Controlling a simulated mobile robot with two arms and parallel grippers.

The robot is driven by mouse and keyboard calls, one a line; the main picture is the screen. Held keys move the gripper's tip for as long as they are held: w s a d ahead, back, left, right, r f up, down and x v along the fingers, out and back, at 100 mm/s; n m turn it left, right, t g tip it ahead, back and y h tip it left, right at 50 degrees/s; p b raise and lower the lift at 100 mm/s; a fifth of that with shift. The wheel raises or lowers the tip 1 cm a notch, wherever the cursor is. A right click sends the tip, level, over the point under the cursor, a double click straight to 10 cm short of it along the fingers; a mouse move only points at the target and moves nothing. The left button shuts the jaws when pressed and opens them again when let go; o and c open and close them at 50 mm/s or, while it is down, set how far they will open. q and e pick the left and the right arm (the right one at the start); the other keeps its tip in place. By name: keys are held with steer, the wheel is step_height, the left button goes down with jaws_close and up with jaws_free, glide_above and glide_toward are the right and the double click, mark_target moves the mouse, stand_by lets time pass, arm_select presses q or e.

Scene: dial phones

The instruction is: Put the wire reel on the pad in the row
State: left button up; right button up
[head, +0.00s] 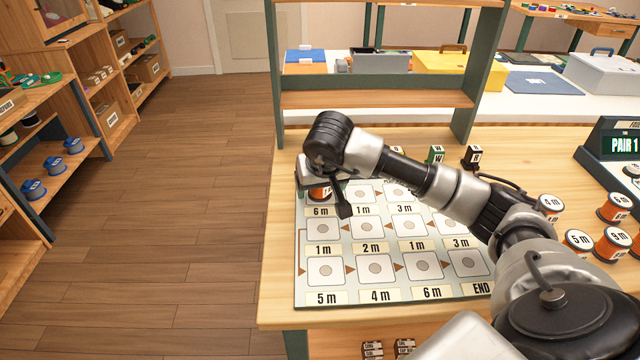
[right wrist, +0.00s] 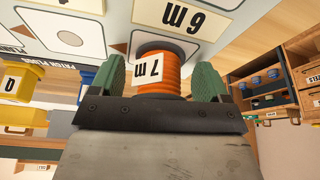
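An orange wire reel (head: 320,193) labelled 7 m stands at the top-left pad of the board, beside the label 6 m. In the right wrist view this reel (right wrist: 158,72) is between the two green fingers of my right gripper (right wrist: 158,82). The fingers are apart, with a narrow gap seen on each side of the reel. In the head view my right gripper (head: 320,180) is over the board's top-left corner and hides part of the reel and its pad. The board (head: 340,296) has rows of pale pads with metre labels. My left gripper is out of view.
More orange reels (head: 578,241) stand on the table's right side. A dark PAIR 1 display (head: 612,145) is at the right edge. Small black and green labelled blocks (head: 436,154) stand behind my arm. A wooden shelf frame (head: 375,99) rises at the back.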

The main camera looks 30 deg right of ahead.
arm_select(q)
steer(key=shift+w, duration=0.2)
arm_select(e)
steer(key=shift+r, duration=0.4)
steer(key=v, duration=0.5)
steer(key=shift+r+p, duration=0.1)
steer(key=shift+p, duration=0.25)
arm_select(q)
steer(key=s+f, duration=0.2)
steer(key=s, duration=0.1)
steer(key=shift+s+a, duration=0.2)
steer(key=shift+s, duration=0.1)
arm_select(e)
steer(key=v, duration=0.6)
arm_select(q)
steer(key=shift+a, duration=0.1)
arm_select(e)
steer(key=shift+s+r, duration=0.1)
steer(key=shift+s, duration=0.05)
